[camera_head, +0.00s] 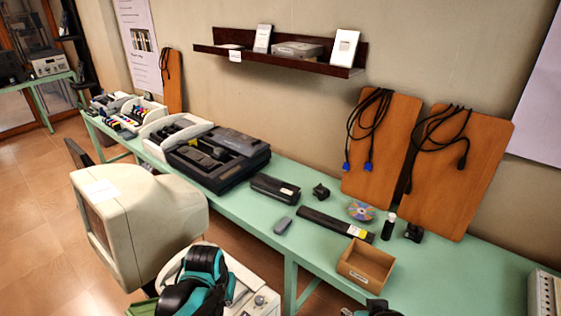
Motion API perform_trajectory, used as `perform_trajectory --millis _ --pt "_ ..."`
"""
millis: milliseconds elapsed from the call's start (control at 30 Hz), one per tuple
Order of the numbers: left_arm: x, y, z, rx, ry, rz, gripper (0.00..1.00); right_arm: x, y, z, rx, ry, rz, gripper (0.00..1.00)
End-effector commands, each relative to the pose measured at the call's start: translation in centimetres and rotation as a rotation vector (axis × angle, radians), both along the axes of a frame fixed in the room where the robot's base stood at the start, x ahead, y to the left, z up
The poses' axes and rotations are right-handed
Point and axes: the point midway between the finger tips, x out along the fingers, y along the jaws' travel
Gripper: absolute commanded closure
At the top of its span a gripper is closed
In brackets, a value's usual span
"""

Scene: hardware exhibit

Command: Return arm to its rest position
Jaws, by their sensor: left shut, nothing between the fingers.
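My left gripper (203,270), black and teal, is at the bottom of the head view, left of centre. It is shut and empty. It shows in front of a pale device with knobs and is apart from the things on the green table. A small dark and teal piece, probably of my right gripper (376,309), shows at the bottom edge below the brown box; its fingers cannot be made out.
A long green table (470,284) runs along the wall. It bears an open brown box (366,264), a flat black bar (336,225), a disc (361,211) and black device trays (218,158). A beige monitor (140,222) stands close by the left gripper. Tiled floor is clear at left.

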Motion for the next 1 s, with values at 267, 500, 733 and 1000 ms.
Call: perform_trajectory --millis 267,500,733,1000 --pt "-4.4 1.7 3.3 -0.014 -0.214 0.048 1.0 0.0 0.0 -2.7 0.0 0.0 0.0 0.6" --pt "-7.4 2.7 4.1 -0.02 -0.359 0.079 1.0 0.0 0.0 -4.0 0.0 0.0 0.0 0.6" --pt "-8.1 2.9 4.3 -0.023 -0.405 0.089 1.0 0.0 0.0 -4.3 0.0 0.0 0.0 0.6" --pt "-8.1 2.9 4.3 -0.023 -0.405 0.089 1.0 0.0 0.0 -4.2 0.0 0.0 0.0 0.6"
